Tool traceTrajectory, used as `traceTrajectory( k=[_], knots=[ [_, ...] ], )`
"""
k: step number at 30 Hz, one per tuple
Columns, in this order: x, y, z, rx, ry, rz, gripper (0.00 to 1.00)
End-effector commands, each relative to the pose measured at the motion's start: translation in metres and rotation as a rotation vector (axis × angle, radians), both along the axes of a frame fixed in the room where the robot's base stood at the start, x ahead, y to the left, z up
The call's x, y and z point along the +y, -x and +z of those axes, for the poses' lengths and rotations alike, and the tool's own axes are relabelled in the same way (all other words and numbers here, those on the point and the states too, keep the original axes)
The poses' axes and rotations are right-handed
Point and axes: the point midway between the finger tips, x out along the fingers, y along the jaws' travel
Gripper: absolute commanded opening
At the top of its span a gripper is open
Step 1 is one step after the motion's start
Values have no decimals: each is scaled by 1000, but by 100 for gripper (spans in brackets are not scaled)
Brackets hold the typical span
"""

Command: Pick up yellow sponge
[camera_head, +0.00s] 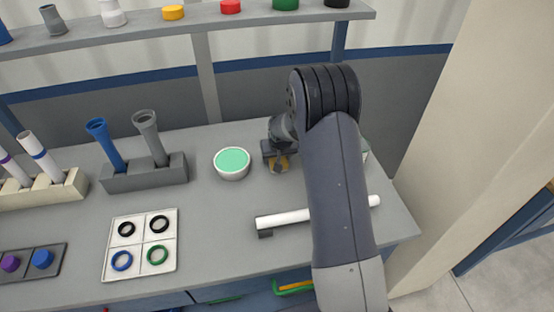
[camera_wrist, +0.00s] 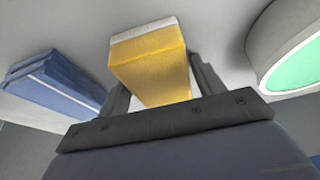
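The yellow sponge (camera_wrist: 152,72) with a pale layer along one edge lies between the two fingers of my gripper (camera_wrist: 160,85) in the wrist view. The fingers stand apart on either side of it, with narrow gaps showing near the palm. My arm hides part of the area to the right.
A white bowl with a green inside (camera_head: 232,163) stands close to the left of my gripper. A blue block (camera_wrist: 55,82) lies on its other side in the wrist view. A white pipe (camera_head: 283,219) lies nearer the bench front. A grey holder (camera_head: 146,179) with pipes stands left.

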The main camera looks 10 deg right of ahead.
Motion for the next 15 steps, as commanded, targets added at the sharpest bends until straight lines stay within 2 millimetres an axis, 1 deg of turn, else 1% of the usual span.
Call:
traceTrajectory(
  k=[1, 2, 11, 15],
  knots=[
    [0, 0, 0, 0, 0, 0, 60],
    [0, 0, 0, 0, 0, 0, 57],
    [0, 0, 0, 0, 0, 0, 33],
    [0, 0, 0, 0, 0, 0, 32]
  ],
)
